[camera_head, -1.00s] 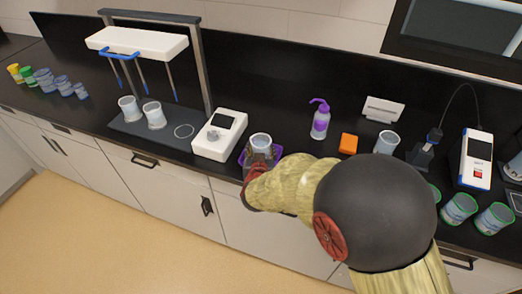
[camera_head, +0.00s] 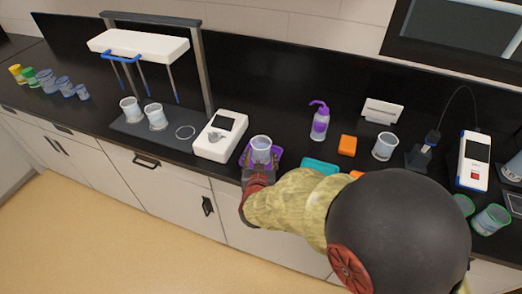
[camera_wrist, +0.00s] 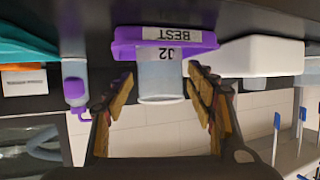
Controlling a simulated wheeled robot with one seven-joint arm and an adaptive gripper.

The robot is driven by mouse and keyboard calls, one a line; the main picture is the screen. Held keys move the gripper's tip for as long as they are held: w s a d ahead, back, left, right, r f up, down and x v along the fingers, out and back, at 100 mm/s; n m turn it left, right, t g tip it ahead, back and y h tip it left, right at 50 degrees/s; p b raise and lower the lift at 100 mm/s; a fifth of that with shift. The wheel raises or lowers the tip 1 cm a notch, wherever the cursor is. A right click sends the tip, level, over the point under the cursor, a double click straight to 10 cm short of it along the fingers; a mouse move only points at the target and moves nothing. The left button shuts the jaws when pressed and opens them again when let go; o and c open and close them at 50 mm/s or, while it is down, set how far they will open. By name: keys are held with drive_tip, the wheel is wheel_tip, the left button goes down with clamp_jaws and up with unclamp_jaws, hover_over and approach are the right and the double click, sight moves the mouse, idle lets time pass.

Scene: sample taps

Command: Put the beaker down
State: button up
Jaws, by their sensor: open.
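The beaker (camera_head: 261,148) is clear with pale bluish contents and stands upright on a purple tray (camera_head: 246,162) on the black counter. My gripper (camera_wrist: 158,100) is open, with one finger on each side of the beaker and a visible gap at both sides. In the head view my gripper (camera_head: 256,178) is at the front of the tray, partly hidden by my arm.
A white instrument (camera_head: 220,136) stands just left of the tray. Two more beakers (camera_head: 156,117) stand on the grey stirrer base at left. A purple wash bottle (camera_head: 319,122), an orange block (camera_head: 347,146) and another beaker (camera_head: 385,147) are to the right. A teal tray (camera_head: 320,166) lies nearer my arm.

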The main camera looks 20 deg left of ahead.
drive_tip(key=p+v, duration=0.1)
drive_tip(key=v, duration=0.5)
drive_tip(key=shift+s+d+r, duration=0.1)
drive_tip(key=shift+s+d, duration=0.05)
drive_tip(key=shift+s, duration=0.15)
drive_tip(key=s+d+r+g+y, duration=0.15)
drive_tip(key=d+r+g, duration=0.25)
drive_tip(key=d+r, duration=0.9)
drive_tip(key=s+d+r+m+g+h, duration=0.2)
drive_tip(key=s+d+r+g+h, duration=0.1)
drive_tip(key=s+d, duration=1.5)
drive_tip(key=d+h, duration=0.1)
drive_tip(key=d, duration=0.2)
drive_tip(key=shift+m, duration=0.3)
drive_tip(key=shift+s+d+h, duration=0.1)
drive_tip(key=shift+h, duration=0.15)
